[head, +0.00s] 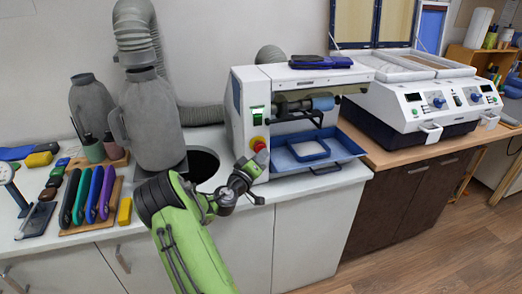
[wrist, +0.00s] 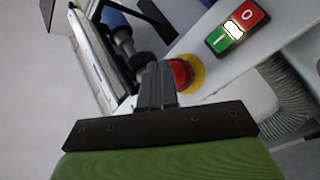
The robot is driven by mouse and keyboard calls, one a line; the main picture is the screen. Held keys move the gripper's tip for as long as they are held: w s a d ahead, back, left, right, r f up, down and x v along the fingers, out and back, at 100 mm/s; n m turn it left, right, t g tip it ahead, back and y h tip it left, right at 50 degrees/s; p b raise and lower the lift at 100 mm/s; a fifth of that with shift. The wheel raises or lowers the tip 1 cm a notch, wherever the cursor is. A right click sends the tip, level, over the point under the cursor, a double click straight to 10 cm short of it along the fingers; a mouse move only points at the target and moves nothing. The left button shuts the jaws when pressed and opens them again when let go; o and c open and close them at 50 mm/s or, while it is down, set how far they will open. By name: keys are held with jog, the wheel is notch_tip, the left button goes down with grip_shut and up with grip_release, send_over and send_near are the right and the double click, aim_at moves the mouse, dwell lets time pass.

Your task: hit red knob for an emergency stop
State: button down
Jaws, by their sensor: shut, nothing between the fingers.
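The red knob (head: 259,146) sits on a yellow base on the front of the white grinding machine (head: 284,84). In the wrist view the red knob (wrist: 181,74) shows just beyond my fingertips, slightly to their right, partly hidden behind them. My gripper (head: 262,158) is shut and empty, its tips close to the knob in the head view. In the wrist view my gripper (wrist: 158,68) points toward the machine face. I cannot tell whether the tips touch the knob. A switch with red and green buttons (wrist: 238,27) is above right of the knob in the wrist view.
A blue tray (head: 338,146) projects right of the knob. A round dark opening (head: 204,163) lies left in the counter. Grey hoses and canisters (head: 150,112) stand further left, with coloured tools (head: 88,194) in front. A white forming press (head: 425,92) stands at right.

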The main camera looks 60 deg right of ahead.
jog(key=shift+w+d, duration=0.2)
jog(key=shift+d, duration=0.05)
dwell(0.3)
jog(key=shift+a, duration=0.1)
jog(key=shift+s+a+b, duration=0.5)
jog(key=shift+s+b, duration=0.1)
jog(key=shift+b, duration=0.1)
jog(key=s+a+b, duration=0.3)
jog(key=shift+s+a+b, duration=0.25)
jog(key=shift+a+b, duration=0.05)
dwell(0.7)
